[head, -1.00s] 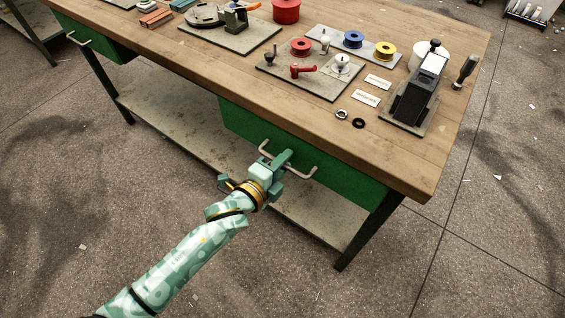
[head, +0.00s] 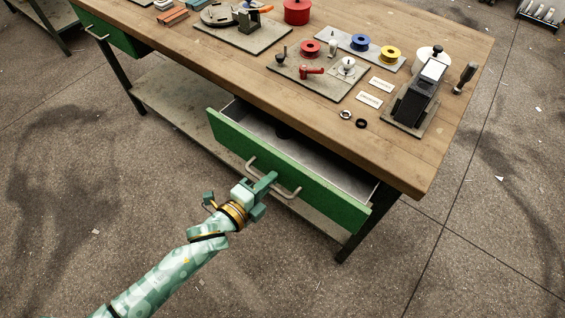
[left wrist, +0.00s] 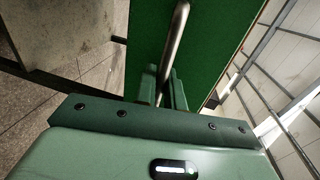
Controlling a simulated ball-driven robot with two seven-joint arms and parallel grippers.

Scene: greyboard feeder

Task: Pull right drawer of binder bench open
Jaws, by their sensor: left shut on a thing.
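The binder bench (head: 310,90) has a wooden top and a green right drawer (head: 325,192), which stands partly open with its grey inside showing. A dark round thing lies in the drawer near its left end, only partly seen. My left gripper (head: 268,182) is shut on the drawer's metal bar handle (head: 290,194). In the left wrist view the two fingers (left wrist: 165,86) close around the handle bar (left wrist: 176,40), in front of the green drawer front (left wrist: 215,45). My right gripper is not in view.
A second green drawer (head: 105,32) at the bench's left is shut. A lower shelf (head: 185,105) runs beneath. The floor in front is clear.

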